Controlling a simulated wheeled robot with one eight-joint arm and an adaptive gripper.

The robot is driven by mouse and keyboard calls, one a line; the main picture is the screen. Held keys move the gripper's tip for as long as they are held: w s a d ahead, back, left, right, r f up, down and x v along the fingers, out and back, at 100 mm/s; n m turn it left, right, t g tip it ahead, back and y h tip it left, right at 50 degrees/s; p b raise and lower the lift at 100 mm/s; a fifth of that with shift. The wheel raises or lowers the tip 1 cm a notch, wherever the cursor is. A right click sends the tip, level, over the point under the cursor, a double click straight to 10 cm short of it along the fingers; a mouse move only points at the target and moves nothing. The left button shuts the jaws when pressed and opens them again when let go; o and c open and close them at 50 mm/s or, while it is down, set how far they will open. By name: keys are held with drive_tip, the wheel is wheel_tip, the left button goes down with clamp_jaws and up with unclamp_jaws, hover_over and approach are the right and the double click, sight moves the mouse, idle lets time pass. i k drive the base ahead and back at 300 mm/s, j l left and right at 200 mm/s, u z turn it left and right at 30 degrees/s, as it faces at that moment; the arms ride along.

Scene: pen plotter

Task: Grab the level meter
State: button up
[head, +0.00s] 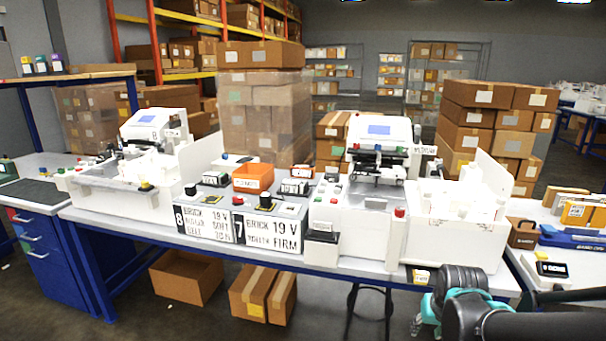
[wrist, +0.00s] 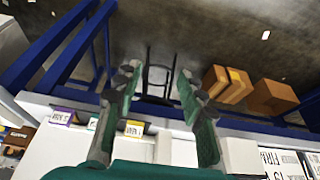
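I cannot tell for sure which thing is the level meter. On the right table in the head view is a small white device with a dark display (head: 551,268). A long blue item (head: 580,240) lies behind it. Several small boxy instruments, such as a dark one (head: 293,186), sit on the middle bench. In the wrist view my gripper (wrist: 157,80) has two teal fingers spread apart with nothing between them, over the bench's front edge. In the head view, teal and black parts of my arm (head: 460,290) show at the lower right.
White plotter machines (head: 375,145) stand on the long bench, with an orange bin (head: 253,178) between them. Cardboard boxes (head: 187,277) lie on the floor beneath. A dark stool (wrist: 158,75) stands under the bench. A brown case (head: 523,233) sits on the right.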

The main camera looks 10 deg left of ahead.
sight(297, 172)
drive_tip(key=j+u, duration=0.1)
drive_tip(key=j, duration=0.55)
drive_tip(key=i+j+u, duration=0.1)
drive_tip(key=j, duration=0.5)
drive_tip(key=i, duration=0.05)
